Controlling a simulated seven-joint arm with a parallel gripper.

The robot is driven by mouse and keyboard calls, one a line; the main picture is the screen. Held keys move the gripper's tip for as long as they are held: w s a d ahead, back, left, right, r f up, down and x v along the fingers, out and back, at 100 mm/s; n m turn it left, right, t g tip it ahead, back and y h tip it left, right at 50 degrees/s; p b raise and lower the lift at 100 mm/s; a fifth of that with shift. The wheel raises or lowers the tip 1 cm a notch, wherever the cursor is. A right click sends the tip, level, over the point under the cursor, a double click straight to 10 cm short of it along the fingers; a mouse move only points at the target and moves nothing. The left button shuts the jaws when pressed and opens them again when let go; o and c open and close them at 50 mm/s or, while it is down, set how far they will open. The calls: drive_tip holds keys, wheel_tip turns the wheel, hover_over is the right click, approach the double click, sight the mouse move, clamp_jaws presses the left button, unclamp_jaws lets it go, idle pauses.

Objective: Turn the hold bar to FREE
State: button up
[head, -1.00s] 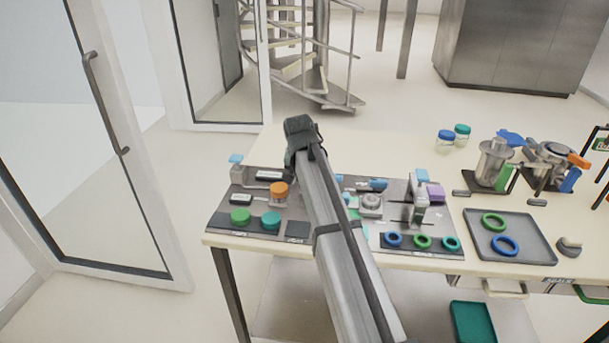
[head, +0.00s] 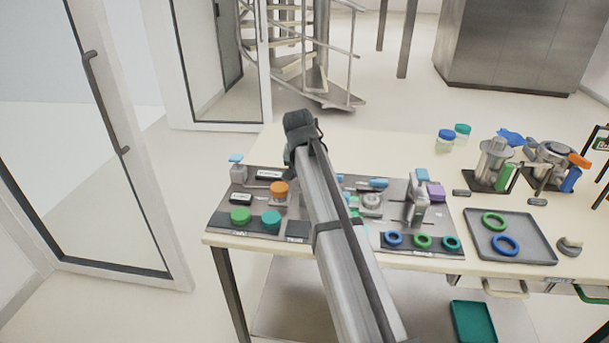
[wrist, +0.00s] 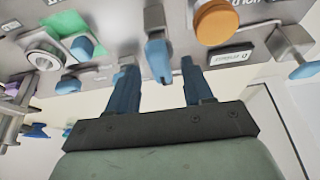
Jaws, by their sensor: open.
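In the wrist view my gripper (wrist: 158,65) is open, its two blue fingers spread apart. A grey bar with a blue end (wrist: 157,58) points toward it and shows in the gap between the fingertips. I cannot tell whether the bar lies between the fingers or beyond them, and no contact shows. It may be the hold bar; I cannot read FREE beside it. An orange knob (wrist: 217,22) and a small label plate (wrist: 231,56) are to its right. In the head view my arm hides the gripper and this bar; the orange knob (head: 279,188) shows left of the arm.
The dark panel (head: 220,222) carries green and teal knobs (head: 241,215) at left and a light-blue-topped fixture (head: 237,168). Right of my arm are a round dial (head: 371,201), an upright fixture (head: 417,200) and several rings. A grey tray (head: 535,245) lies farther right.

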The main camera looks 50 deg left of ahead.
drive_tip(key=v, duration=1.2)
drive_tip(key=shift+d, duration=0.1)
